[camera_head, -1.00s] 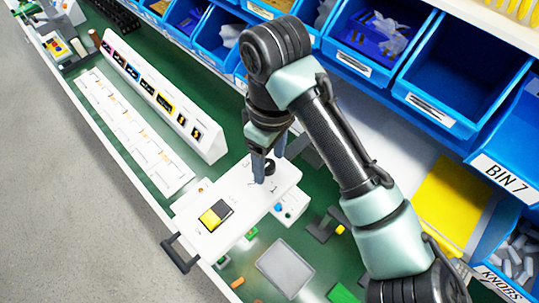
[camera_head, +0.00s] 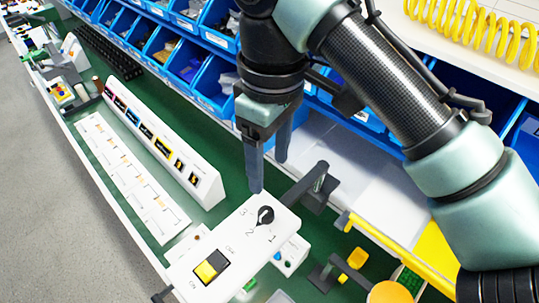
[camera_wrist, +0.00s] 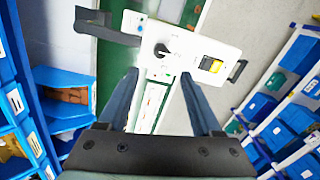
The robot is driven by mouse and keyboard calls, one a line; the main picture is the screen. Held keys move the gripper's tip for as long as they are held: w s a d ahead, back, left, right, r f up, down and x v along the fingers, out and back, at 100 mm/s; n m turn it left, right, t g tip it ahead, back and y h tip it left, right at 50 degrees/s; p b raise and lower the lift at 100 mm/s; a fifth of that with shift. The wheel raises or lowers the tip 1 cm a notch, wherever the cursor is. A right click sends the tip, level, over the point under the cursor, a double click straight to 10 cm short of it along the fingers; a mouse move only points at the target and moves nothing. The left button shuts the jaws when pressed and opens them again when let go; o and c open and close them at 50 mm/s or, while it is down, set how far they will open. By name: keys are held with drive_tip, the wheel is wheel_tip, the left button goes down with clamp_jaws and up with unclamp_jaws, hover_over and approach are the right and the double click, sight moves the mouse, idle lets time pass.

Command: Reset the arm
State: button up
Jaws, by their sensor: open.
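My gripper (camera_head: 269,172) is open and empty, with its two fingers pointing down above the far end of the white switch panel (camera_head: 222,243). The black rotary knob (camera_head: 265,215) sits on that panel among the marks 1, 2 and 3, just in front of the fingers and apart from them. In the wrist view the fingers (camera_wrist: 165,98) are spread wide, and the knob (camera_wrist: 161,50) shows beyond and between them. A yellow and black rocker switch (camera_head: 211,267) marked ON and OFF is on the same panel.
Blue bins (camera_head: 190,62) line the back of the green bench. A long white panel of labelled modules (camera_head: 160,140) stands at the left. A dark bracket (camera_head: 318,183) stands beside the switch panel. Bare green bench (camera_head: 228,165) shows left of my gripper.

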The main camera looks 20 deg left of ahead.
drive_tip(key=shift+r, duration=0.5)
